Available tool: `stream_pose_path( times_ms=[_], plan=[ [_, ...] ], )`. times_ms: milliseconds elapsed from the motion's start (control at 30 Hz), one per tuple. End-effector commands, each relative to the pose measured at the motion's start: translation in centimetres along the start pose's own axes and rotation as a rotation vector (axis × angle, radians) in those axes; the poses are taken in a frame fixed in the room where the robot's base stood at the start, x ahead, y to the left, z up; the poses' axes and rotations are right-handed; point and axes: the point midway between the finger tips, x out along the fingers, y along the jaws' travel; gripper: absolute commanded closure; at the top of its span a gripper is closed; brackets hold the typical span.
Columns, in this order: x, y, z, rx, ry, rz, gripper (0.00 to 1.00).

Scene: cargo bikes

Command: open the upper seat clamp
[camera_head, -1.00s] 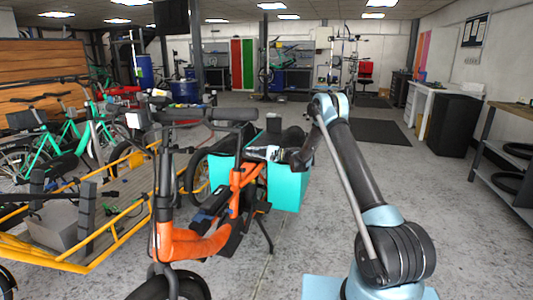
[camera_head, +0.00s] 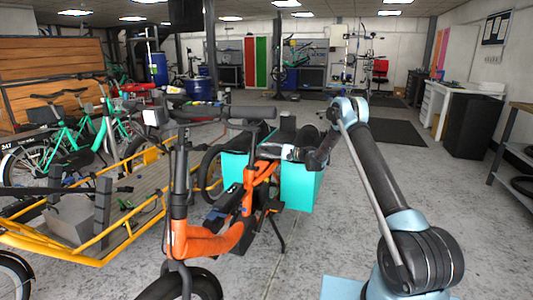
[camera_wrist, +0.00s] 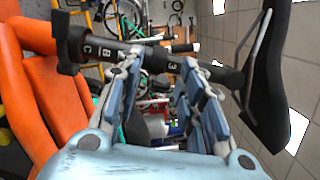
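An orange cargo bike (camera_head: 208,240) stands in front of me, with teal side bags (camera_head: 300,188). In the wrist view its dark seat post (camera_wrist: 105,48) runs across the picture from the orange frame (camera_wrist: 45,70) to the black saddle (camera_wrist: 262,85). The post carries the marks C, B and 3. A dark collar (camera_wrist: 68,42) sits where the post meets the frame. I cannot tell clearly which dark part is the upper seat clamp. My gripper (camera_wrist: 163,66) is open, its two fingers apart near the post. In the head view my gripper (camera_head: 280,152) is small and reaches over the bike's rear.
A yellow-framed cargo bike (camera_head: 105,258) stands on the left, with green bikes (camera_head: 110,135) behind it. A shelf unit (camera_head: 510,145) is at the right. Grey floor (camera_head: 330,245) is open between the orange bike and my arm.

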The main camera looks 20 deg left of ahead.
Motion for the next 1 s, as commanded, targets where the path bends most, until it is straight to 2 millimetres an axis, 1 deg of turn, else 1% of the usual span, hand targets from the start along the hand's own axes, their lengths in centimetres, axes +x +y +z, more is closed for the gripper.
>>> stream_pose_path(
  times_ms=[233,367,467,700,800,900,1000],
  plan=[
    [-0.1,0.0,0.1,0.000,-0.001,0.000,0.65],
    [-1.2,0.0,0.0,0.000,0.000,0.000,0.65],
    [-2.8,0.0,0.0,0.000,0.000,0.000,0.65],
    [-7.5,0.0,-0.1,0.001,0.001,-0.001,0.65],
    [-9.1,0.0,-0.1,0.001,0.001,0.000,0.65],
    [-10.5,0.1,-0.1,0.001,0.000,0.000,0.65],
    [-11.3,0.1,-0.1,0.001,0.000,0.000,0.65]
  ],
)
